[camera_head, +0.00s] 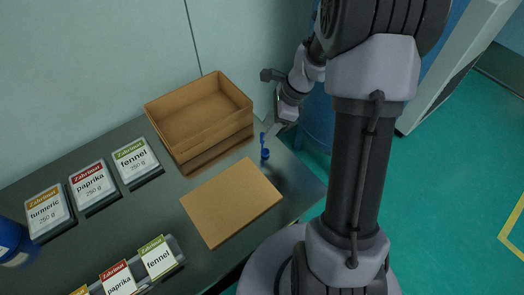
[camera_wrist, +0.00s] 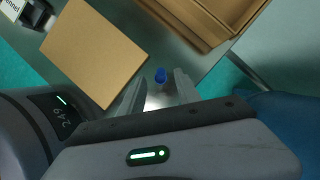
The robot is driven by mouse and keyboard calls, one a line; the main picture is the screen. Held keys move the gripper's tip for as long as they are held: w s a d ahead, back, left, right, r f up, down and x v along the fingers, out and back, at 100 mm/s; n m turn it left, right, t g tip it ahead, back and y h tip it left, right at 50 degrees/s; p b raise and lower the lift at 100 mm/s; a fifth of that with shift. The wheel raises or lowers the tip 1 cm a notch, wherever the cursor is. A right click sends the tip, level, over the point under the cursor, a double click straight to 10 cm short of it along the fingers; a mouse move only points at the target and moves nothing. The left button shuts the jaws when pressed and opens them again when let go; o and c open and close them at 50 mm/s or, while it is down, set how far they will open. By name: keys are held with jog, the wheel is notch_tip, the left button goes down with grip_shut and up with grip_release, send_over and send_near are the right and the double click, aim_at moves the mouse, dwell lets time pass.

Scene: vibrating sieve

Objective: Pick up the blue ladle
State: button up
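The blue ladle (camera_head: 265,153) is small and stands near the right end of the dark table, its thin blue handle pointing up. In the wrist view the ladle (camera_wrist: 161,76) shows as a blue shape just beyond the fingertips, in line with the gap between them. My gripper (camera_head: 272,125) is above and close to the ladle, partly hidden by my arm. In the wrist view the two fingers of my gripper (camera_wrist: 158,88) are apart with nothing clearly between them. Whether a finger touches the handle I cannot tell.
A flat cardboard-coloured board (camera_head: 231,203) lies left of the ladle. An open brown box (camera_head: 212,143) stands behind it. Spice packs, such as fennel (camera_head: 136,161), paprika (camera_head: 92,185) and turmeric (camera_head: 48,214), are on the left. A blue container (camera_head: 12,243) is at the left edge.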

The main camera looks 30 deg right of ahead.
jog(key=x, duration=0.3)
jog(key=shift+b, duration=0.4)
jog(key=b, duration=0.3)
send_over(259, 152)
notch_tip(259, 152, down, 5)
jog(key=shift+w+f, duration=0.1)
jog(key=shift+c, duration=0.9)
grip_shut()
